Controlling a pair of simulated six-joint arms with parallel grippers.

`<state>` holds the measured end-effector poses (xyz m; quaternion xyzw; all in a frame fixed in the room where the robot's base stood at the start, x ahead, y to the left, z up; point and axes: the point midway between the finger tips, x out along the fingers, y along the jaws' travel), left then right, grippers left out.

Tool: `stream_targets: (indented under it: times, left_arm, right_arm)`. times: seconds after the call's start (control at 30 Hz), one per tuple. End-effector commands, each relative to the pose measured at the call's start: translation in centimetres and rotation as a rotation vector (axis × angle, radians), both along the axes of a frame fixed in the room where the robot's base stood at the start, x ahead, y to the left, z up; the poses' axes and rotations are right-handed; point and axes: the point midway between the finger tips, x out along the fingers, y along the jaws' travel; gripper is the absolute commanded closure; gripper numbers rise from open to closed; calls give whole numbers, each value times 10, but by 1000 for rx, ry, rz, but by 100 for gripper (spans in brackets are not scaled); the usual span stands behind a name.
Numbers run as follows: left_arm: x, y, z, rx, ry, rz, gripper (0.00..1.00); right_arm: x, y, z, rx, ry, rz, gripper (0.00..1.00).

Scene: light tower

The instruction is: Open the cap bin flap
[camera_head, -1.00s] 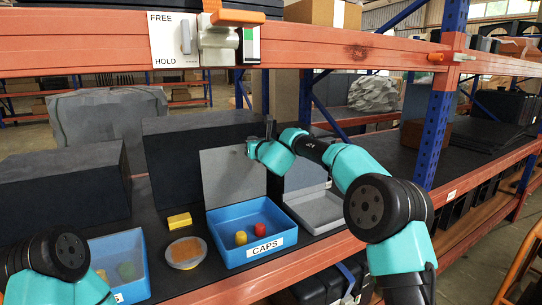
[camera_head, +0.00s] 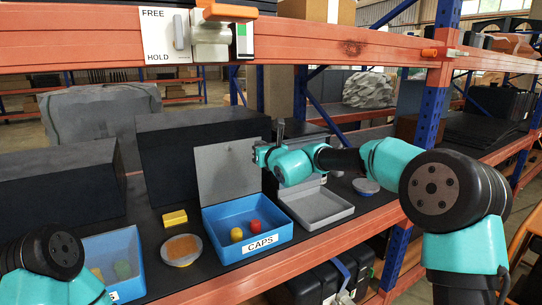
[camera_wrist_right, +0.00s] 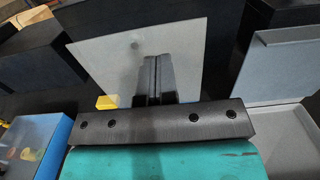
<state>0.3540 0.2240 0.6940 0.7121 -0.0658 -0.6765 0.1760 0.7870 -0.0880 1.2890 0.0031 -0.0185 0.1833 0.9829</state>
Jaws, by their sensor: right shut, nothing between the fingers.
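The blue cap bin (camera_head: 228,250), labelled CAPS, stands on the dark shelf with a red and a yellow cap inside. Its grey flap (camera_head: 220,172) stands upright at the bin's back, leaving the top open. The flap also fills the middle of the right wrist view (camera_wrist_right: 115,62). My right gripper (camera_head: 258,154) is at the flap's right edge in the head view. Its fingers (camera_wrist_right: 158,75) are shut together and empty, in front of the flap. I cannot tell whether they touch it. My left gripper is not in view; only part of my left arm shows at lower left.
An open grey tray (camera_head: 322,207) stands right of the bin. A yellow block (camera_head: 175,219) and a round dish (camera_head: 181,250) lie left of it, with another blue bin (camera_head: 130,281) further left. Black boxes stand behind. An orange beam (camera_head: 80,38) crosses above.

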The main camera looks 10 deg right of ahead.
Motion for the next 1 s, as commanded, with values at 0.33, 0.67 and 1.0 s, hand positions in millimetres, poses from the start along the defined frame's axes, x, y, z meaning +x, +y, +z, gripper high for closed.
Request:
stream_targets:
  times: [0.33,0.67,1.0]
  left_arm:
    - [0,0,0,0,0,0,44]
    - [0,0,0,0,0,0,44]
    - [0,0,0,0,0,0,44]
  right_arm:
    - [-50,-20,-2,0,0,-1,100]
    - [-66,-26,-3,1,0,-1,100]
    - [-69,-18,-11,-42,3,19,100]
